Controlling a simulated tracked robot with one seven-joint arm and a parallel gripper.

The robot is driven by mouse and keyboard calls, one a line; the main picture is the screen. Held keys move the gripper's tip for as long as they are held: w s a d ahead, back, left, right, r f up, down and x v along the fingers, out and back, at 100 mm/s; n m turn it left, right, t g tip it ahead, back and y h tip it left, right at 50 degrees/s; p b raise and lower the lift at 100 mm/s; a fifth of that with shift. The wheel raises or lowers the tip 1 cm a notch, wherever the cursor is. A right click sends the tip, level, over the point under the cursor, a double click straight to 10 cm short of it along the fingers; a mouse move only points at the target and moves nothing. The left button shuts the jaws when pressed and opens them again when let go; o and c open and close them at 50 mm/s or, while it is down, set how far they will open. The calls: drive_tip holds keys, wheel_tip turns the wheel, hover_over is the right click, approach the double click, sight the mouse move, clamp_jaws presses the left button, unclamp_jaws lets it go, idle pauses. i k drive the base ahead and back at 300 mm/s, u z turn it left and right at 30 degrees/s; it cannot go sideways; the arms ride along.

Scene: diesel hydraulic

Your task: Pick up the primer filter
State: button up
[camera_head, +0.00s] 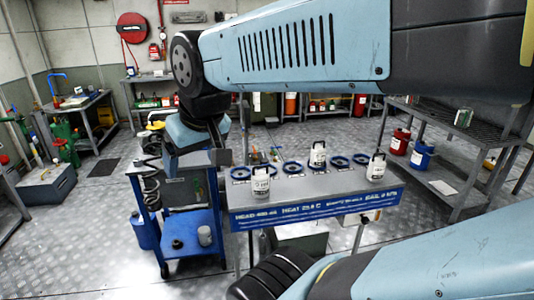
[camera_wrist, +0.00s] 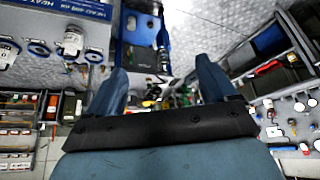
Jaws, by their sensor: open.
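Three white canisters with handles and printed labels stand upright on the bench: one at the front left (camera_head: 261,182), one at the back middle (camera_head: 318,154) and one at the right (camera_head: 376,167). The labels are too small to read, so I cannot tell which is the primer filter. My gripper (camera_head: 190,165) hangs beside the bench's left end, above the blue cart, apart from the canisters. In the wrist view my gripper (camera_wrist: 165,85) has its two fingers spread with nothing between them. A white canister (camera_wrist: 72,42) shows there at upper left, off to the side.
The bench (camera_head: 300,191) has several blue rings on top and a blue front sign. A blue cart (camera_head: 190,232) stands at its left. My arm crosses above the bench. Shelves (camera_head: 455,135) stand at right. Open metal floor (camera_head: 85,215) lies at left.

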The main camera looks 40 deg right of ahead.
sight(318, 154)
drive_tip(key=u, duration=1.6)
drive_tip(key=i, duration=0.1)
drive_tip(key=z, duration=3.15)
drive_tip(key=k, duration=0.85)
drive_tip(key=z, duration=0.2)
drive_tip(key=i, duration=0.85)
drive_tip(key=u, duration=0.05)
